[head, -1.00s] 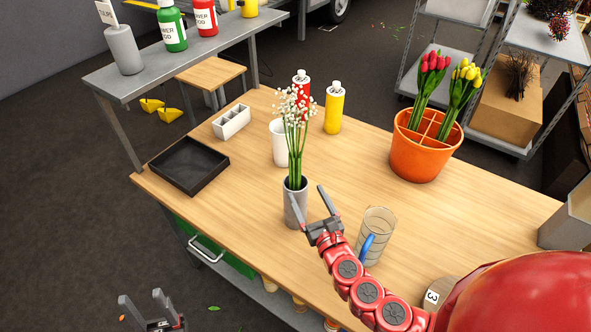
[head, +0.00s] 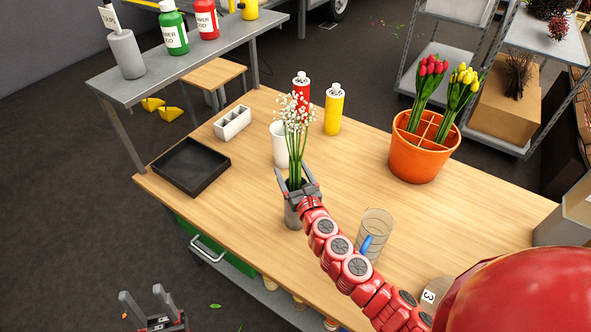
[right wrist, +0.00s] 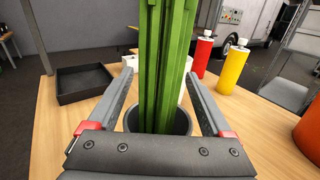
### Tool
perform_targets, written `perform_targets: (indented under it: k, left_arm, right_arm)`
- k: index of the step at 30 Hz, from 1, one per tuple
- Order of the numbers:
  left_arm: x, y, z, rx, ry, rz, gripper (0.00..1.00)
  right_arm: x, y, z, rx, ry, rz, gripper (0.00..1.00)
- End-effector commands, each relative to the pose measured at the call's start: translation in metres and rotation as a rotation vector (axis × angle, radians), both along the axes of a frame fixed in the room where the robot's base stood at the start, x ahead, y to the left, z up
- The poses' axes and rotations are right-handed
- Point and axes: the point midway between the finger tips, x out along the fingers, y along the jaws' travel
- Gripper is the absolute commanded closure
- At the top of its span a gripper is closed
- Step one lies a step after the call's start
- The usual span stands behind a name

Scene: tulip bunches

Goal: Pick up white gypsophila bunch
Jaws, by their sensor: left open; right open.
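The white gypsophila bunch (head: 296,113) stands upright in a grey vase (head: 291,213) on the wooden table, white blooms up and green stems down. In the right wrist view its stems (right wrist: 165,60) rise from the grey vase's rim (right wrist: 183,121). My right gripper (head: 293,174) is open at the vase mouth, with one finger on each side of the stems. Gaps show between fingers and stems in the right wrist view. My left gripper (head: 140,293) is open and empty at the bottom left, in front of the dark floor, away from the table.
A white cup (head: 279,147) stands just behind the vase. A clear glass (head: 374,228) stands to its right. A black tray (head: 190,168) lies left. An orange pot (head: 417,160) with red and yellow tulips stands right. Red and yellow bottles (head: 333,110) stand behind.

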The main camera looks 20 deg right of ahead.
Motion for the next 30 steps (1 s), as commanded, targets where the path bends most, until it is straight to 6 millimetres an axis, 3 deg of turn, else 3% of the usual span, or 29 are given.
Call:
perform_targets:
  k: [8,22,30]
  left_arm:
    - [0.0,0.0,0.0005,0.0,0.0,0.0,0.5]
    - [0.0,0.0,0.0005,0.0,0.0,0.0,0.5]
    - [0.0,0.0,0.0006,0.0,0.0,0.0,0.5]
  right_arm:
    - [0.0028,0.0002,-0.0009,-0.001,0.001,0.0,0.16]
    - [0.0027,0.0001,-0.0007,0.0,0.001,0.0,0.99]
    - [0.0027,0.0,-0.0005,0.0,0.001,0.0,1.0]
